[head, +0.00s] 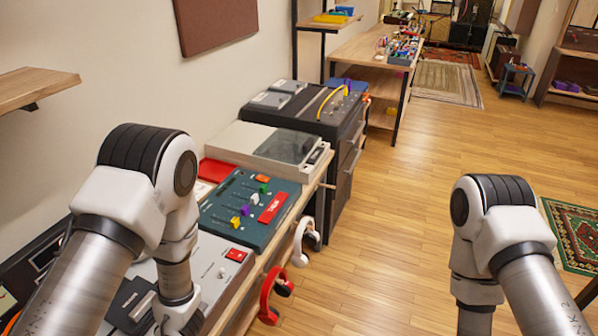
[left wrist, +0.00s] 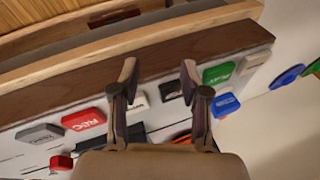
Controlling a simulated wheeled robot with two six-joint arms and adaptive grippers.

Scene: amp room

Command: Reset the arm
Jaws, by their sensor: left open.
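My left arm (head: 150,190) comes in from the left in the head view and bends down over the bench's near end. Its fingers are hidden there. In the left wrist view my left gripper (left wrist: 160,78) is open, with nothing between its fingers. It is over a light panel with a red REC button (left wrist: 84,119), a grey button (left wrist: 39,133), a green button (left wrist: 218,73) and a blue button (left wrist: 225,104). My right arm (head: 500,230) hangs over the floor at the right. Its gripper is out of the head view.
A dark green panel (head: 228,222) with coloured sliders lies on the bench, before a turntable (head: 262,146). Red headphones (head: 268,298) and white headphones (head: 302,240) hang from the bench's side. A wooden shelf (head: 32,88) juts from the left wall. The floor (head: 400,200) is clear.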

